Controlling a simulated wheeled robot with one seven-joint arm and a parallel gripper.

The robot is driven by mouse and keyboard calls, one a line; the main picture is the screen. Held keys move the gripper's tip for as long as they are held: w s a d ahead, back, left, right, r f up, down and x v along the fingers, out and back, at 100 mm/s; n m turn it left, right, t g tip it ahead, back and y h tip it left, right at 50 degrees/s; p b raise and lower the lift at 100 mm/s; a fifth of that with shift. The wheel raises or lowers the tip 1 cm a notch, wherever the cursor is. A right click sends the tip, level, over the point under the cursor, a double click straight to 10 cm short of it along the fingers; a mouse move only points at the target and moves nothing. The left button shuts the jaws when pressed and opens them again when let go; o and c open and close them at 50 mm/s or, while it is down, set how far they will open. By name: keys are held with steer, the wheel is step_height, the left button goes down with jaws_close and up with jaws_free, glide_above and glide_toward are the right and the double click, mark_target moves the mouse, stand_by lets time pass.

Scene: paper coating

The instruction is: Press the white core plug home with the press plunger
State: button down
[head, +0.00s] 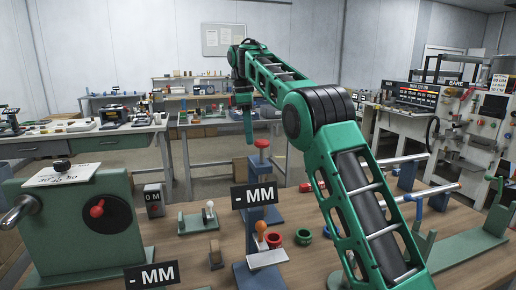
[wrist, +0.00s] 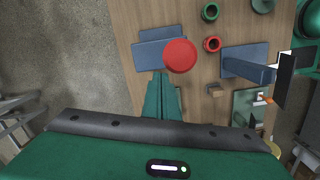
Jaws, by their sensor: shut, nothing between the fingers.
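The press plunger's round red cap (head: 262,143) tops a slim post behind a black "- MM" sign. In the wrist view the red cap (wrist: 181,56) looms large above a blue base (wrist: 150,54). My gripper (head: 248,141) points down, its green fingers shut and empty, just left of the cap. In the wrist view the fingertips (wrist: 160,76) show by the cap's lower-left edge; I cannot tell whether they touch it. I cannot make out the white core plug; the cap, post and sign hide the space around the press.
A blue stand (wrist: 250,68) with a sign is close to the press. A red ring (head: 275,239) and a green ring (head: 304,235) lie on the wooden table.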

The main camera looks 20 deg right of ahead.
steer(key=shift+t, duration=0.3)
steer(key=s+r, duration=0.1)
steer(key=r, duration=0.1)
steer(key=s+d+r, duration=0.1)
steer(key=r, duration=0.1)
steer(key=s+r, duration=0.1)
steer(key=shift+d+r, duration=0.15)
steer(key=shift+r, duration=0.25)
steer(key=shift+d+r, duration=0.15)
steer(key=shift+r, duration=0.2)
steer(key=shift+s+r, duration=0.2)
steer(key=shift+r, duration=0.3)
